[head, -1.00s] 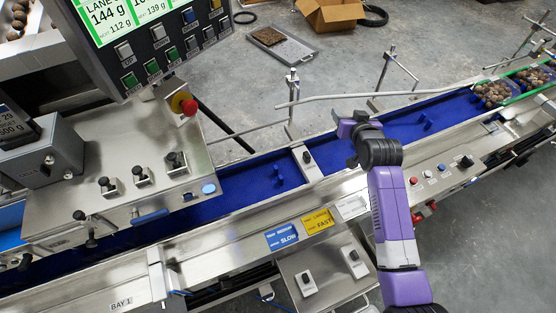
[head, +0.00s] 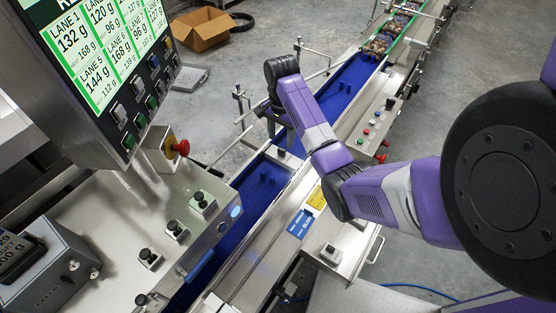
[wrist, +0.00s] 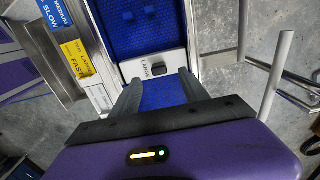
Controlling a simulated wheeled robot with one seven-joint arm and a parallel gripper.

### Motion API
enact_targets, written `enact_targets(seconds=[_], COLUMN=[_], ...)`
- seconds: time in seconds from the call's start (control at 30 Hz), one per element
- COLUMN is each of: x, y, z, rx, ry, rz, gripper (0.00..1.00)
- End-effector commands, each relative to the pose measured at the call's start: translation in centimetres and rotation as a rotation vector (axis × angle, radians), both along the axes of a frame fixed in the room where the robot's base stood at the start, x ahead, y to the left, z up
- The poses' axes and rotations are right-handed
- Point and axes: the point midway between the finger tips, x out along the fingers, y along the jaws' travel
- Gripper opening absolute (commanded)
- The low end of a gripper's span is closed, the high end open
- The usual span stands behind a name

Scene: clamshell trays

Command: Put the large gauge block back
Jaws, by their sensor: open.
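The steel plate that I take for the large gauge block (wrist: 143,72) lies across the blue belt in the wrist view. It has a dark knob and a partly readable label that looks like "LARGE". It also shows in the head view (head: 291,158), in the belt channel below my gripper. My gripper (wrist: 160,80) is open, with its two grey fingers spread over the belt. The plate shows just beyond the fingertips, and I see nothing held between them. Whether the fingers touch the plate I cannot tell. In the head view my arm mostly hides the fingers.
The blue belt (head: 339,96) runs between steel rails, with trays of brown items (head: 378,46) at its far end. Blocks with black knobs (head: 203,200) stand on the steel deck at left. A red stop button (head: 181,148) and thin metal posts (head: 240,105) stand near the belt.

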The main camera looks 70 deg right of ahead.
Motion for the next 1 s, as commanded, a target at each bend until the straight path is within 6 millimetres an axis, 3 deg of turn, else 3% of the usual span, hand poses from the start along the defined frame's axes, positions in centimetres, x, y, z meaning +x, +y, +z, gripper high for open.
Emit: enact_targets(seconds=[0.5, 0.83, 1.0], x=[-0.2, -0.1, -0.1], y=[0.3, 0.3, 0.3], z=[-6.2, -6.9, -6.9], rx=[0.0, -0.003, -0.003], ry=[0.0, -0.002, -0.002], rz=[0.002, 0.003, 0.003], gripper=[0.53, 0.53, 0.19])
